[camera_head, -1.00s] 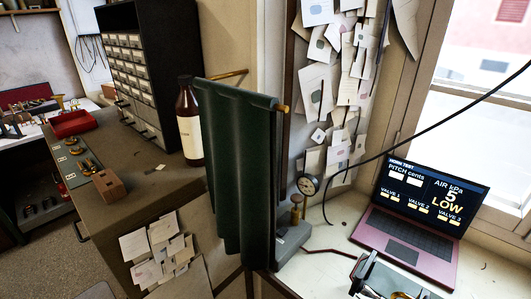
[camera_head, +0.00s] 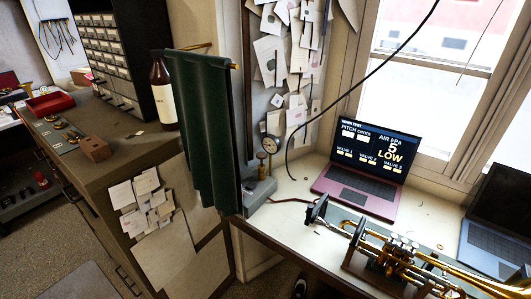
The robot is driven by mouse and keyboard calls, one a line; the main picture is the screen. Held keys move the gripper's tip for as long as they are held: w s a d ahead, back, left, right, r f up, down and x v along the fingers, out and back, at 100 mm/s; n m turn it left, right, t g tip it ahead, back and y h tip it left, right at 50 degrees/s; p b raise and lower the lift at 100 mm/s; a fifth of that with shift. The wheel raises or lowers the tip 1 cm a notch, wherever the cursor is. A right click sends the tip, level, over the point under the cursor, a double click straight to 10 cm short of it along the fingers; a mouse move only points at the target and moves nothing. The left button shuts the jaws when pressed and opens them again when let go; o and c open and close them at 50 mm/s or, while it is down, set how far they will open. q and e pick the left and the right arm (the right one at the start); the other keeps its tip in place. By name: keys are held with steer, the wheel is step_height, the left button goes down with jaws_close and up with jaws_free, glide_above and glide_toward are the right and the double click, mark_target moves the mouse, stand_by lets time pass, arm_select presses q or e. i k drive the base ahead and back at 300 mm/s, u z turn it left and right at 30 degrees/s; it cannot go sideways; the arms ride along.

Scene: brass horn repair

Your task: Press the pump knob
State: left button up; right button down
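The pump knob (camera_head: 262,156) is a small brass knob on a short stem. It stands upright above the grey pump base (camera_head: 260,188) on the bench's left end, just right of the dark green curtain. A round pressure gauge (camera_head: 272,144) with a pale dial is beside the knob. The laptop (camera_head: 362,165) shows "AIR kPa 5 LOW". Neither gripper can be made out in the view. A small dark shape with a white part shows at the bottom edge, and I cannot tell what it is.
The green curtain (camera_head: 205,130) hangs close left of the pump. A brass horn (camera_head: 400,252) lies in a stand at the bench's front right. A second laptop (camera_head: 490,240) stands at the right edge.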

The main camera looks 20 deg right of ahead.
mark_target(261, 155)
steer(key=z, duration=0.8)
steer(key=i, duration=0.6)
